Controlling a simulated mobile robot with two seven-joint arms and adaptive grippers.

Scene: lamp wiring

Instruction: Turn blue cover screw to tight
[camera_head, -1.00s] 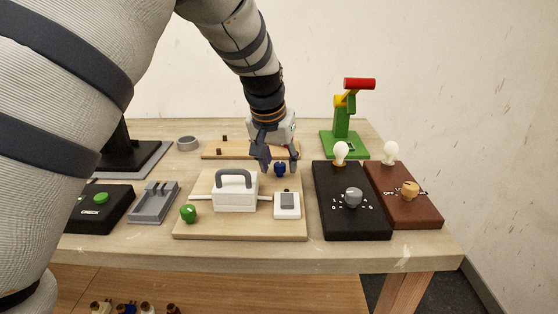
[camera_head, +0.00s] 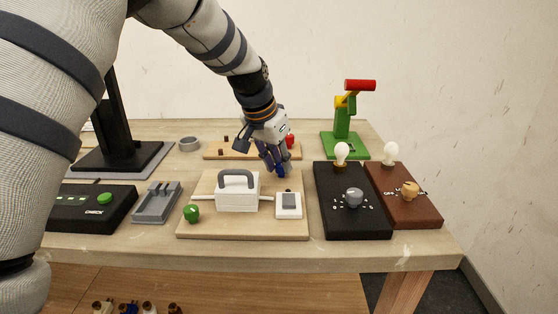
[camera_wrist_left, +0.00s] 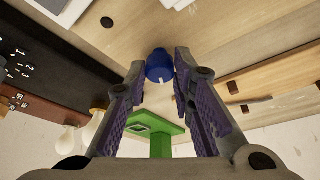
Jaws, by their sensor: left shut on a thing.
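The blue cover screw (camera_head: 280,173) stands at the back right of the light wooden board (camera_head: 240,231). My left gripper (camera_head: 276,168) reaches down over it from behind and is shut on it. In the left wrist view the blue screw (camera_wrist_left: 159,65) sits between the two purple-padded fingertips, with a small white mark on its side. The fingers partly hide the screw in the head view. A white cover with a grey handle (camera_head: 238,191), a green knob (camera_head: 192,213) and a white switch (camera_head: 289,205) are on the same board. My right gripper is not in view.
A black box with a grey dial (camera_head: 352,197) and a brown box (camera_head: 405,203) stand close on the right, each with a bulb. A green stand with a red top (camera_head: 345,126) is behind them. A grey tray (camera_head: 156,203) and black check box (camera_head: 93,207) are left.

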